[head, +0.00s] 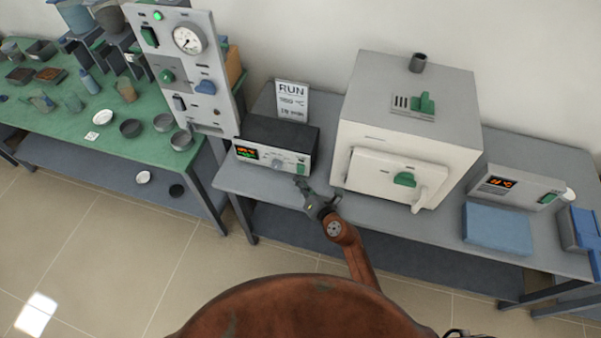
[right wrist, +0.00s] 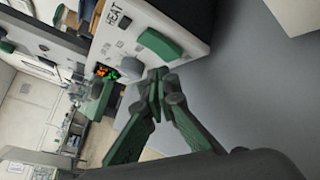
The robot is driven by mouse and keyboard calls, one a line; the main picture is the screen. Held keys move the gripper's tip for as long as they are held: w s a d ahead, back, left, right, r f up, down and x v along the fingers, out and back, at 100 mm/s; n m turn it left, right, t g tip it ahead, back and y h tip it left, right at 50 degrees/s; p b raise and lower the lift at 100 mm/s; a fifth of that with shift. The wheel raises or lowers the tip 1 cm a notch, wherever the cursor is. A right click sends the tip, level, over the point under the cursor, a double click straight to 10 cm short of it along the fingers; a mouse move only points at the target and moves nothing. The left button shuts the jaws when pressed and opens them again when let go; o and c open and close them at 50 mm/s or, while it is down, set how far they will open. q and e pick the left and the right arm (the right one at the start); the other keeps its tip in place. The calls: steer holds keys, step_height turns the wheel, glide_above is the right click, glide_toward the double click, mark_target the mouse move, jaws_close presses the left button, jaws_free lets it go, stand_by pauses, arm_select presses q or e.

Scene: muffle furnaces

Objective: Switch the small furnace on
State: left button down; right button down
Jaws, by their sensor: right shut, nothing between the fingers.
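A low control box with a dark top (head: 280,132) stands on the grey bench, left of the white furnace. Its front has a lit orange and green display (head: 247,153), a grey knob (head: 277,164) and a green switch (head: 301,168). The right wrist view shows the green switch (right wrist: 160,45) beside the word HEAT, the knob (right wrist: 130,68) and the display (right wrist: 105,72). My right gripper (head: 300,183) is shut and empty, just in front of the box near the switch; contact cannot be told. Its fingertips (right wrist: 157,78) show close to the panel. My left gripper is not in view.
A white furnace (head: 385,150) with a closed door stands right of the box. Further right are another display unit (head: 515,185) and a blue block (head: 497,228). A tall gauge panel (head: 190,75) and a green table (head: 60,125) with labware are left. A RUN card (head: 292,100) stands behind.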

steer(key=shift+w+d, duration=0.1)
steer(key=shift+w, duration=0.05)
stand_by(0.5)
steer(key=shift+w, duration=0.25)
steer(key=shift+w+d+f, duration=0.1)
steer(key=shift+w+d, duration=0.05)
steer(key=shift+w, duration=0.15)
stand_by(0.7)
steer(key=shift+s, duration=0.15)
steer(key=shift+s+a+p, duration=0.25)
steer(key=shift+s+p, duration=0.25)
steer(key=shift+s, duration=0.1)
steer(key=shift+s+a+r+p, duration=0.2)
steer(key=shift+s+p, duration=0.2)
steer(key=shift+s, duration=0.2)
steer(key=shift+s+a+r+p, duration=0.1)
steer(key=shift+s+a+p, duration=0.15)
steer(key=shift+s, duration=0.35)
steer(key=shift+s+a+r+p, duration=0.1)
steer(key=shift+s+p, duration=0.2)
steer(key=shift+s, duration=0.25)
steer(key=shift+s+a+r+p, duration=0.1)
steer(key=shift+s+a+p, duration=0.15)
steer(key=shift+s, duration=0.35)
steer(key=shift+f, duration=0.1)
